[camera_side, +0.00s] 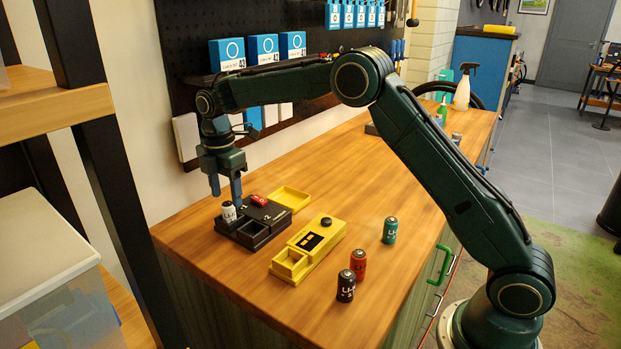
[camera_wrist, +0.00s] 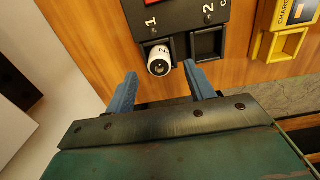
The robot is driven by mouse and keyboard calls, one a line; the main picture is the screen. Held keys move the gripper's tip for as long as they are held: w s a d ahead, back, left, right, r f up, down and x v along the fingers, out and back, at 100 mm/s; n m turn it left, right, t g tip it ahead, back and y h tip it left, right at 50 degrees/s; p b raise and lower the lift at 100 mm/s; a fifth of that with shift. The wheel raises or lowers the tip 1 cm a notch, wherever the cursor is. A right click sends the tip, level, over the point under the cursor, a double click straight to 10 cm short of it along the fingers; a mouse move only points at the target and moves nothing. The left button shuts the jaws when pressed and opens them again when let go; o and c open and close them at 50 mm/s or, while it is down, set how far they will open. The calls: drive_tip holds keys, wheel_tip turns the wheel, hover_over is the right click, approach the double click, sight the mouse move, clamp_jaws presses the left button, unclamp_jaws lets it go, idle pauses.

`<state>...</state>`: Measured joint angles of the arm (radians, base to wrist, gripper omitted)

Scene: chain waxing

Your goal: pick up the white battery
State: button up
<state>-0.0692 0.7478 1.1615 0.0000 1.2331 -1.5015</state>
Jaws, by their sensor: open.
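The white battery (camera_side: 229,212) stands upright in a front compartment of the black tray (camera_side: 265,242). In the wrist view the battery (camera_wrist: 159,64) is in the compartment by the number 1, and its end faces the camera. My gripper (camera_side: 225,187) is open just above the battery. In the wrist view my gripper (camera_wrist: 163,86) has its two blue fingers spread, with the battery showing between and a little beyond their tips. I see no contact between fingers and battery.
A yellow charger (camera_side: 312,245) stands to the right. Green (camera_side: 390,229), red (camera_side: 358,264) and black (camera_side: 346,286) batteries stand on the wooden bench (camera_side: 420,180). A pegboard wall rises behind.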

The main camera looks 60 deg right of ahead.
sight(227, 204)
drive_tip(key=shift+f, duration=1.8)
clamp_jaws()
drive_tip(key=shift+r, duration=0.1)
wheel_tip(227, 204, up, 10)
